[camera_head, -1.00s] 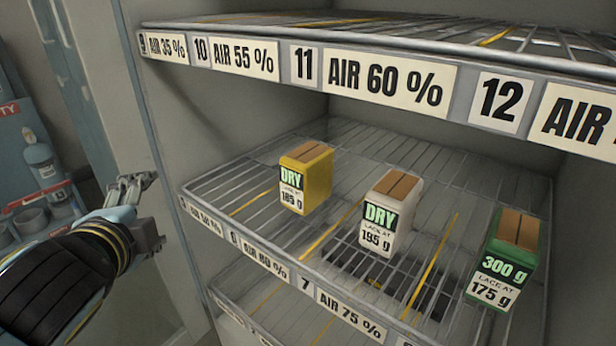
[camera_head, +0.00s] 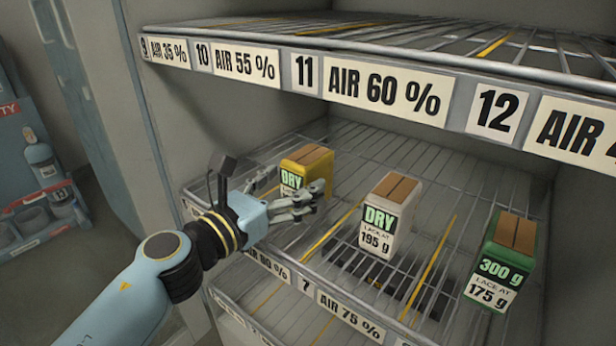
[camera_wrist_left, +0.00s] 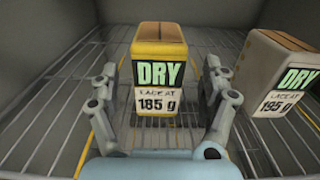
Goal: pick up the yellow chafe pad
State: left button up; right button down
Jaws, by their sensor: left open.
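The yellow chafe pad (camera_head: 312,166) is a yellow block with a brown top and a label reading DRY, LACE AT 185 g. It stands upright on the wire shelf (camera_head: 440,160). My left gripper (camera_head: 290,190) is open in front of it and hides part of its lower front in the head view. In the left wrist view the yellow pad (camera_wrist_left: 158,75) is centred ahead, between and beyond the open fingers (camera_wrist_left: 160,100). I see no contact on it. My right gripper is not in view.
A white DRY 195 g block (camera_head: 390,215) stands right of the yellow one, also in the wrist view (camera_wrist_left: 280,75). A green 300 g block (camera_head: 502,260) stands further right. An upper shelf with a label rail (camera_head: 390,88) hangs above. The left cabinet wall (camera_head: 165,130) is close.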

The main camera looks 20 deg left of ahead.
pick_arm(q)
jog(key=x, duration=0.5)
jog(key=shift+f, duration=0.35)
jog(key=shift+a, duration=0.1)
jog(key=c, duration=1.5)
jog(key=shift+r, duration=0.1)
jog(key=shift+c, duration=0.7)
